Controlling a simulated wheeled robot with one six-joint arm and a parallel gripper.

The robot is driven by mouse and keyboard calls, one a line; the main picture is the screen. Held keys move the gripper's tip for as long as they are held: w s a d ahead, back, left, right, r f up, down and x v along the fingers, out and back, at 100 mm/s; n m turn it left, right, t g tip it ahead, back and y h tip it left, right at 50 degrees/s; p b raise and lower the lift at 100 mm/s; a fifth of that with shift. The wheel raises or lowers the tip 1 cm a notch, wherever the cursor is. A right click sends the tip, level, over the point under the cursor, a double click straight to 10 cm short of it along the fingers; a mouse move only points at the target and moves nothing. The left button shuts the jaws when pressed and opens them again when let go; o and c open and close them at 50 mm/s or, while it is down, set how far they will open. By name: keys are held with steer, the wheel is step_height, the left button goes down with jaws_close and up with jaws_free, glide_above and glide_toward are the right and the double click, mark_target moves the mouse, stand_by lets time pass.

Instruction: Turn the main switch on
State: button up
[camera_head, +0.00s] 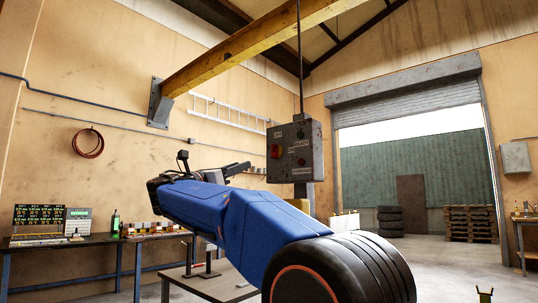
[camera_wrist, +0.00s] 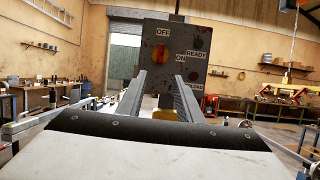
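The knob's exact angle is too small to read. In the head view the box (camera_head: 297,137) hangs on a thin pole, with the red knob (camera_head: 275,151) on its left side. My gripper (camera_wrist: 161,76) is open and empty. Its two fingers point towards the box, with their tips just below the knob in the picture and apparently short of it. My gripper (camera_head: 240,168) also shows left of the box.
A yellow beam (camera_head: 245,45) runs overhead. Workbenches (camera_head: 80,243) line the left wall.

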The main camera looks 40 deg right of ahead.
glide_toward(273, 150)
steer(key=x, duration=0.8)
steer(key=shift+w+d, duration=0.1)
steer(key=shift+w, duration=0.05)
jaws_close()
